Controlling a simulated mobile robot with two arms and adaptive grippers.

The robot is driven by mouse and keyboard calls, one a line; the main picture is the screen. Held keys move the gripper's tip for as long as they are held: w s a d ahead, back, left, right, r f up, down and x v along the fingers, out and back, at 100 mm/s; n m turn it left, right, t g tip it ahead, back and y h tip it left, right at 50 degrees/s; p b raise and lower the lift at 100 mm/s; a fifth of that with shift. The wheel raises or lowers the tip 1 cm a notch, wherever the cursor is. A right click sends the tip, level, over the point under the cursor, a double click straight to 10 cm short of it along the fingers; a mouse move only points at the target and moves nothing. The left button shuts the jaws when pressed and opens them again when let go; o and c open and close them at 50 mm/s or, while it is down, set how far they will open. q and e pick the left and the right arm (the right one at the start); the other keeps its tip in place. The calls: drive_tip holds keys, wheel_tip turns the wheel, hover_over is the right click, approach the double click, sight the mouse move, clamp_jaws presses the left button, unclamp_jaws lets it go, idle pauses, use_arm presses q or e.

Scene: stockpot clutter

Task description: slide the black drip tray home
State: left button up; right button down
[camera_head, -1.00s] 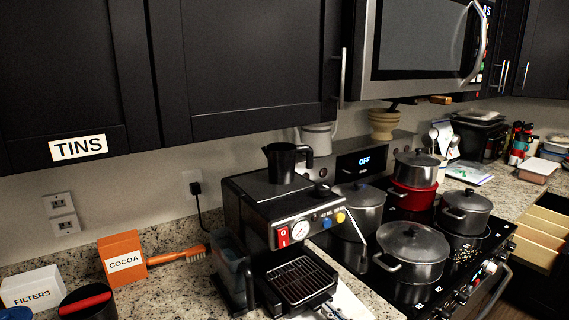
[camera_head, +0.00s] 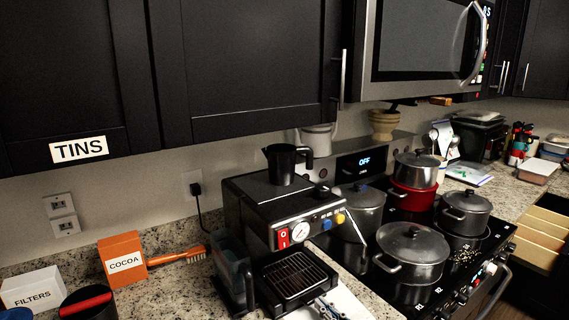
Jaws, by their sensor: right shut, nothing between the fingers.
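The black drip tray (camera_head: 297,279), with a slotted metal grille, sits low at the front of the black espresso machine (camera_head: 262,207). Part of it sticks out past the machine's front. My right gripper (camera_head: 322,304) shows only in small part at the bottom edge, at the tray's front right corner. It is shut and holds nothing. It is close against the tray's front; contact is hard to tell. My left gripper is not in view.
A black pitcher (camera_head: 284,163) stands on the machine. A stove with several pots (camera_head: 412,250) is close on the right. An orange cocoa box (camera_head: 122,260), an orange brush (camera_head: 178,256) and a filters box (camera_head: 33,288) are on the left counter. A white cloth or paper lies beside the tray.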

drive_tip(key=shift+s, duration=0.1)
drive_tip(key=shift+s+d+p, duration=0.4)
drive_tip(key=shift+s+p, duration=0.05)
drive_tip(key=shift+s, duration=0.05)
drive_tip(key=shift+p+v, duration=0.75)
drive_tip(key=shift+v, duration=1.6)
